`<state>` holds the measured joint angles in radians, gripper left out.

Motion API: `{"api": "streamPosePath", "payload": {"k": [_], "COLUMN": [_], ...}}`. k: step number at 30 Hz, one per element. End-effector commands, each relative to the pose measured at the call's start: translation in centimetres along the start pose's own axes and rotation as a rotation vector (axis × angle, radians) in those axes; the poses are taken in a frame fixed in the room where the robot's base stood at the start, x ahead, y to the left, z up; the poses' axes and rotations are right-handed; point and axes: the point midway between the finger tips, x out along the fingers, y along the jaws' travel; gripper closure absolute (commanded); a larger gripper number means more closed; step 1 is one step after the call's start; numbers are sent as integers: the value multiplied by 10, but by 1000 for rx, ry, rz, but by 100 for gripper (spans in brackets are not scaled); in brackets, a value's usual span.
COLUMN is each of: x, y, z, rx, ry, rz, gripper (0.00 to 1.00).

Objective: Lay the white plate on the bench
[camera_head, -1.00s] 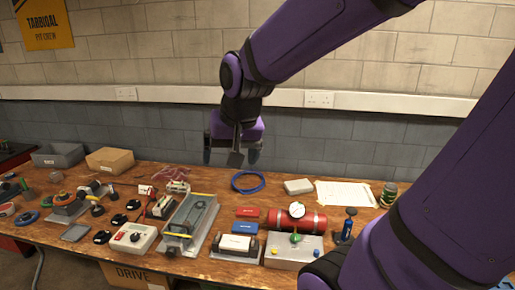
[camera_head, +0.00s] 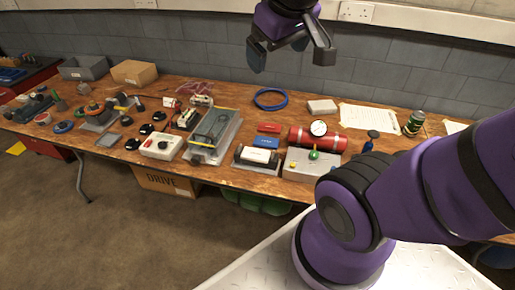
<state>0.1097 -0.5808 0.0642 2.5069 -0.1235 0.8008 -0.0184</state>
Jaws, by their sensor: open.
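The white plate (camera_head: 258,155) is small and has faint marks. It sits on top of a dark-ended block on a grey metal base, in the middle of the bench (camera_head: 225,177) near its front. A blue plate (camera_head: 264,142) and a red plate (camera_head: 269,127) lie just behind it on the wood. My gripper (camera_head: 290,62) is at the top of the view, with its two fingers apart and nothing visible between them. It is clear of the white plate and appears above the rear of the bench.
A red cylinder with a gauge (camera_head: 318,129) and a grey box with knobs (camera_head: 311,163) stand right of the plates. A tray with a grey case (camera_head: 212,135) is to their left. Bare wood shows around the ring.

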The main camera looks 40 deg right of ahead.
Motion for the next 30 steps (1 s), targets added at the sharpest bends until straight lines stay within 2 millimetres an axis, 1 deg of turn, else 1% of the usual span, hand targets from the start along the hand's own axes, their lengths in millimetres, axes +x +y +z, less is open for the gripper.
{"api": "streamPosePath", "payload": {"k": [1,6,11,15,19,23,24,26,30], "x": [14,56,100,141,182,224,237,256,301], "y": [7,27,46,62,74,84,87,90,94], "z": [-8,-32,-49,-59,-63,-62,-61,-59,-51], "rx": [-15,-96,-176,-249,-315,-376,-393,-417,-469], "ry": [-24,-73,-116,-149,-171,-184,-186,-185,-174], "rz": [26,94,124,123,102,61,45,19,-54], "gripper": [4,4,4,4,4,4,4,4,4]}}
